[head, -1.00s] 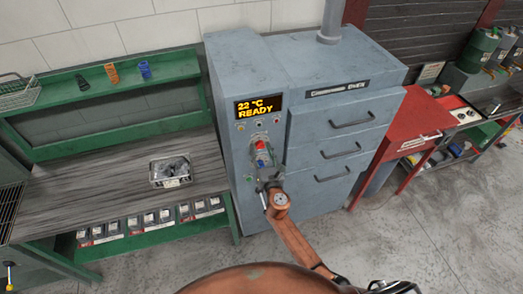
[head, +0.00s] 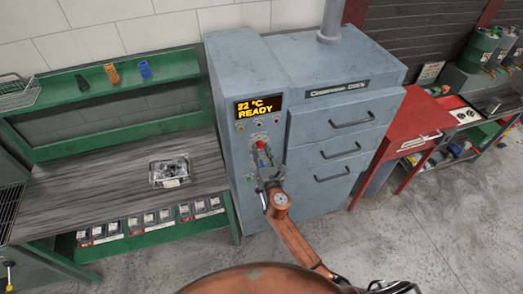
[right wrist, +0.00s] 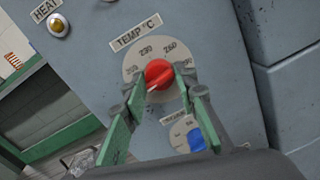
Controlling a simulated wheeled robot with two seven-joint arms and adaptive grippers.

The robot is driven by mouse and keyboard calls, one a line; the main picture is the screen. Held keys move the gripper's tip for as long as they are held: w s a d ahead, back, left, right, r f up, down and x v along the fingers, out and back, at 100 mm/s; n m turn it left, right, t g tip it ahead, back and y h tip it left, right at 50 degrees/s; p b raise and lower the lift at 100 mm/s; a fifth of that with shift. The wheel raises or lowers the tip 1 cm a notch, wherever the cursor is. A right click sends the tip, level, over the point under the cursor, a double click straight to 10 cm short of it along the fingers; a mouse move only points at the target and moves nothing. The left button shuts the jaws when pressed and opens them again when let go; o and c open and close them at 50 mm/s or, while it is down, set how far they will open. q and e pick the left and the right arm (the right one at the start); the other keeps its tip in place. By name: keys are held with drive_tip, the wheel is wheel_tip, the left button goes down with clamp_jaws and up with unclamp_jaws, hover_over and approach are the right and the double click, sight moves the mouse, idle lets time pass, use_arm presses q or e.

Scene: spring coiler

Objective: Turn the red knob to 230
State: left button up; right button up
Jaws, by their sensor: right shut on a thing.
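The red knob (right wrist: 158,73) sits on a round dial under a "TEMP °C" label in the right wrist view; 230 and 260 are readable on the dial's upper part. A pale mark on the knob faces lower left in that view. In the head view the red knob (head: 261,145) is on the grey cabinet's front, below the display. My right gripper (right wrist: 157,88) has its green-padded fingers on either side of the knob and is shut on it. It also shows in the head view (head: 265,163). My left gripper is not in view.
A blue knob (right wrist: 197,139) sits just below the red one, close to my fingers. The grey cabinet (head: 300,90) has a display (head: 257,106) reading "22 °C READY". A bench (head: 110,180) with a metal tray (head: 158,182) stands left; a red table (head: 405,130) stands right.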

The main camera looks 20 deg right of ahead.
drive_tip(key=m, duration=0.9)
drive_tip(key=m+y+p, duration=0.1)
drive_tip(key=m, duration=0.4)
drive_tip(key=shift+r+g, duration=0.25)
drive_tip(key=shift+g, duration=0.15)
drive_tip(key=shift+m+y+p, duration=0.3)
drive_tip(key=shift+m, duration=1.8)
drive_tip(key=shift+d, duration=0.1)
drive_tip(key=o, duration=1.1)
drive_tip(key=shift+o, duration=0.2)
